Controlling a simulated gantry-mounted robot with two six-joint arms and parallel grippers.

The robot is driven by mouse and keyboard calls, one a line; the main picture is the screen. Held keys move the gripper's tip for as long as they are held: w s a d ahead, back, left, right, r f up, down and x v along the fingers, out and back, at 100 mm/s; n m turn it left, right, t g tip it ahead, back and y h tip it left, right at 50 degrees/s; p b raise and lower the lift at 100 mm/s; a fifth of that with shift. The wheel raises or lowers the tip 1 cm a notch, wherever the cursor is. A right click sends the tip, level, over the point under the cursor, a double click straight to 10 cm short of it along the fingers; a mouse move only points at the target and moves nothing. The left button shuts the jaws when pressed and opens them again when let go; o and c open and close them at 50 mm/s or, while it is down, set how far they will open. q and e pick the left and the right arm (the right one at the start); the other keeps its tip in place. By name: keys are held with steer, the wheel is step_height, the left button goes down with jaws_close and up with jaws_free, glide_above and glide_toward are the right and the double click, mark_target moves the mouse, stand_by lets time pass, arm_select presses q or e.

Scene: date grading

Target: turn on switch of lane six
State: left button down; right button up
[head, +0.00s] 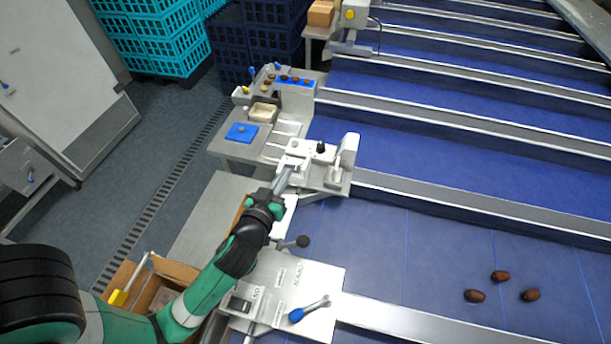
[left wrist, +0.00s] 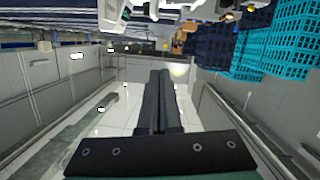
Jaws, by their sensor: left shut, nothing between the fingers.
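My left gripper (head: 284,180) reaches in from the lower left and is shut and empty. Its tips are at or just above the near-left edge of a white control panel (head: 322,178) at the lane ends; contact cannot be told. That panel carries a black knob (head: 321,147). Nearer is another pale panel (head: 270,322) with a dark rocker switch (head: 240,304) marked ON and a blue-handled lever (head: 310,308) by the word OPEN. I can read no lane number. In the left wrist view the shut dark fingers (left wrist: 160,75) point away from the camera, with no switch between them.
Several blue lanes run to the right, split by metal rails. Three dates (head: 500,276) lie on the near lane. A black-ball lever (head: 302,241) stands between the panels. A cardboard box (head: 170,268) is beside my arm. Teal crates (head: 160,45) stand at the back.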

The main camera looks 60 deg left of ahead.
arm_select(q)
steer(key=s+f, duration=0.2)
steer(key=shift+a+f, duration=0.35)
steer(key=shift+f, duration=0.05)
arm_select(e)
steer(key=shift+s+f, duration=0.3)
steer(key=shift+f, duration=0.35)
arm_select(q)
steer(key=w+a+f+b, duration=0.1)
steer(key=w+a+f, duration=0.5)
steer(key=w, duration=0.1)
steer(key=shift+w+a+f, duration=0.15)
steer(key=shift+w, duration=0.05)
arm_select(e)
steer(key=shift+f, duration=0.35)
